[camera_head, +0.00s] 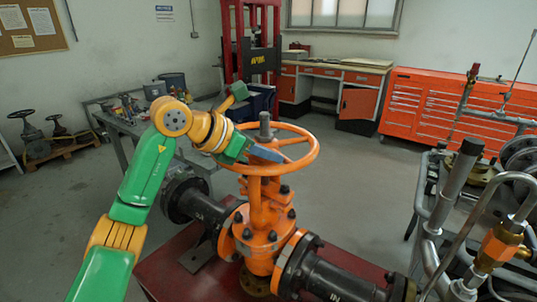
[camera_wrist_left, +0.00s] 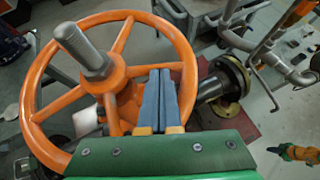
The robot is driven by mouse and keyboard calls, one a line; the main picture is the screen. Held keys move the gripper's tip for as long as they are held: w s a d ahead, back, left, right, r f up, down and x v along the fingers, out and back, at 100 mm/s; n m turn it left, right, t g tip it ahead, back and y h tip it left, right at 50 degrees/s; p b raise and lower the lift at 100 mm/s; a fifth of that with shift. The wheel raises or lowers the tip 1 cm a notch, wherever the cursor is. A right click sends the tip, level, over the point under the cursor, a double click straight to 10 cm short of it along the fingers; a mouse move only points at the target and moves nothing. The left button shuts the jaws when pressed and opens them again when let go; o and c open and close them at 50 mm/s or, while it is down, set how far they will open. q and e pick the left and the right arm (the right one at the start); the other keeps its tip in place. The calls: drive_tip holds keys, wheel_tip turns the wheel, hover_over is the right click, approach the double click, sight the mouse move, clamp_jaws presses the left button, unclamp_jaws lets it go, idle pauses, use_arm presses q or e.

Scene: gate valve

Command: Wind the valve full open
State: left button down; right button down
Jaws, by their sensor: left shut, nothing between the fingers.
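The orange gate valve (camera_head: 262,232) stands upright in a black pipe run, with an orange spoked handwheel (camera_head: 306,153) on top. The wheel and its grey stem (camera_wrist_left: 88,53) also show in the left wrist view. My left gripper (camera_head: 285,160) reaches in from the left and is at the handwheel. Its grey-blue fingers (camera_wrist_left: 160,75) are shut together with nothing between them, lying across the wheel's opening beside the hub, inside the rim. Contact with a spoke or the rim is unclear. A small green-and-orange part at the wrist view's right edge looks like my right gripper (camera_wrist_left: 285,151); its fingers are too small to judge.
The valve stands over a dark red base (camera_head: 165,270). A cart (camera_head: 420,215) with pipes and fittings stands close on the right. A grey workbench (camera_head: 130,125) is behind on the left, and orange tool cabinets (camera_head: 430,105) line the back. Floor is clear behind the valve.

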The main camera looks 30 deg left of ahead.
use_arm(q)
drive_tip(key=shift+d+n+y, duration=0.2)
drive_tip(key=shift+n+y, duration=0.1)
drive_tip(key=shift+n, duration=0.1)
drive_tip(key=shift+w+t, duration=0.1)
drive_tip(key=shift+t, duration=0.2)
